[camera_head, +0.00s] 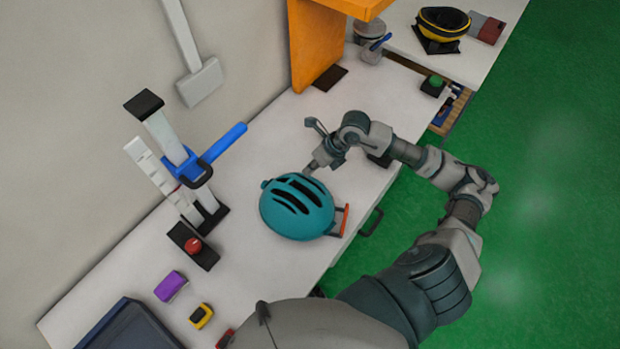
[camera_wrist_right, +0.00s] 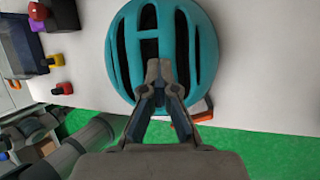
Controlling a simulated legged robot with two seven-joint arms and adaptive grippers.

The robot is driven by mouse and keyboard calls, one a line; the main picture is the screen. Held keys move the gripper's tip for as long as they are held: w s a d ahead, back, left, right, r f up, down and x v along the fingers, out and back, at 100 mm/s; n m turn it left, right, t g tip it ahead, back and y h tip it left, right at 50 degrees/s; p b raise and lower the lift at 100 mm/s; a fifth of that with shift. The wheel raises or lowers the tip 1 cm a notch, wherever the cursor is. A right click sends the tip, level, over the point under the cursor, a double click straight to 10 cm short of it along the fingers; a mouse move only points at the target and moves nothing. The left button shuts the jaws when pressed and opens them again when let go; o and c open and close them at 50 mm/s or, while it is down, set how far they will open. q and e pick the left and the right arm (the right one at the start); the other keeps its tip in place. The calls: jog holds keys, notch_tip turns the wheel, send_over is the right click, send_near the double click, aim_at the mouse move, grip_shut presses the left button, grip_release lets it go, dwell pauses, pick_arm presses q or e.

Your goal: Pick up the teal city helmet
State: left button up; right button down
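The teal city helmet (camera_head: 297,207) sits on the white table with its vented shell up. It has several dark slots. In the right wrist view the helmet (camera_wrist_right: 203,45) fills the top middle. My right gripper (camera_head: 310,168) is at the helmet's far edge in the head view, its fingers pointing at it. In the wrist view the gripper (camera_wrist_right: 160,68) overlaps the shell, with its fingertips together and nothing seen between them. I cannot tell whether they touch the shell. My left gripper is in neither view.
An orange-red bracket (camera_head: 343,220) stands against the helmet's right side. A stand with a blue lever (camera_head: 222,143) and a red button (camera_head: 193,246) are to the left. Purple (camera_head: 171,286) and yellow (camera_head: 201,316) blocks lie nearer. An orange post (camera_head: 313,45) rises behind.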

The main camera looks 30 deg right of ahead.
jog(key=r, duration=0.4)
jog(key=shift+s+d, duration=0.1)
jog(key=shift+s, duration=0.1)
jog(key=shift+c, duration=1.9)
grip_release()
